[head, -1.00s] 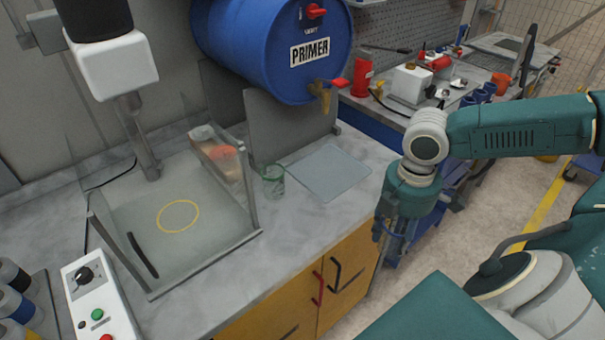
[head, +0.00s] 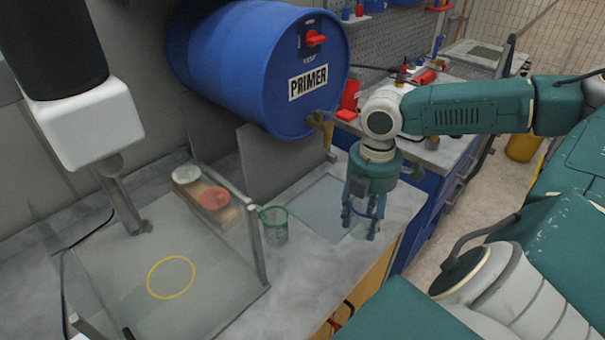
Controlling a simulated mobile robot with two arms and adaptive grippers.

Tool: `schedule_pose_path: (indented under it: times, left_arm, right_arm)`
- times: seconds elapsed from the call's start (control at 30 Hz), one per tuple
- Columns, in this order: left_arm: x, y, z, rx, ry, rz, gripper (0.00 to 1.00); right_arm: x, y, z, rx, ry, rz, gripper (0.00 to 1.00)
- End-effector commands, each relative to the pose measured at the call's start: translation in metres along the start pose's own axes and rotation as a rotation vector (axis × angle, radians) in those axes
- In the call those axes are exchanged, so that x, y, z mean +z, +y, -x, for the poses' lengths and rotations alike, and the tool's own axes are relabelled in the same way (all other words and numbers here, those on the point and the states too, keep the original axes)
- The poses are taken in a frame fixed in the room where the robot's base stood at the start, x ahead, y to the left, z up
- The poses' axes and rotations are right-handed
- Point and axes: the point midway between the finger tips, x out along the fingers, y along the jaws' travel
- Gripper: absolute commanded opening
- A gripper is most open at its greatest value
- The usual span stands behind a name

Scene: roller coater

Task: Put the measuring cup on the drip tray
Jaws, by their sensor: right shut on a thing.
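My right gripper (head: 362,216) points down above the counter, near the right edge of the drip tray (head: 316,190), a flat grey sheet below the drum's tap. Its fingers are shut on a small see-through thing, mostly hidden by them; I cannot tell for sure whether this is the measuring cup. A clear cup with a green rim (head: 274,226) stands upright on the counter just left of the tray, apart from my gripper. The tray's visible surface is bare. My left gripper is not in view.
A blue primer drum (head: 255,65) with a tap overhangs the tray. A clear-walled booth (head: 205,300) with a yellow ring stands left, under a stirrer with a white head (head: 85,120).

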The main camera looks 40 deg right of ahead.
Motion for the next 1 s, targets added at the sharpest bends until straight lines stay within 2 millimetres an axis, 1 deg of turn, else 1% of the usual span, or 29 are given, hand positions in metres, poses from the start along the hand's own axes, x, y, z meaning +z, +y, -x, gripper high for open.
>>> schedule_pose_path:
  times: [0.03,0.1,0.2,0.37,0.57,0.63,0.8,0.9,0.93,1.0]
  left_arm:
    - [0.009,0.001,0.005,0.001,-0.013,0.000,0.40]
    - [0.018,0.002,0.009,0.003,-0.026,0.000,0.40]
    - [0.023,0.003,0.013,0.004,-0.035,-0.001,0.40]
    - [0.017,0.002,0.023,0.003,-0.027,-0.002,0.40]
    - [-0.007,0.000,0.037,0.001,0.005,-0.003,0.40]
    - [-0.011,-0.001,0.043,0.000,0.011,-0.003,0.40]
    - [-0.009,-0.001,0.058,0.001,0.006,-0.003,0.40]
    - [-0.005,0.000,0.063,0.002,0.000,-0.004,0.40]
    - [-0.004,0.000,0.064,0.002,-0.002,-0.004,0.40]
    - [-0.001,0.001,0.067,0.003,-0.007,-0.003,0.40]
  right_arm:
    - [-0.006,0.007,0.001,0.000,0.009,0.002,0.19]
    - [-0.009,0.017,0.002,0.001,0.009,0.003,0.19]
    - [-0.015,0.028,0.002,0.000,0.009,-0.001,0.19]
    - [-0.024,0.050,0.003,0.002,0.010,0.000,0.19]
    - [-0.038,0.083,0.005,0.001,0.009,0.000,0.19]
    - [-0.043,0.098,0.005,0.001,0.008,-0.003,0.19]
    - [-0.060,0.137,0.005,0.000,0.005,-0.002,0.19]
    - [-0.066,0.155,0.004,0.000,0.004,-0.002,0.19]
    - [-0.068,0.159,0.004,-0.001,0.003,-0.001,0.19]
    - [-0.064,0.154,-0.011,-0.005,-0.003,-0.001,0.19]
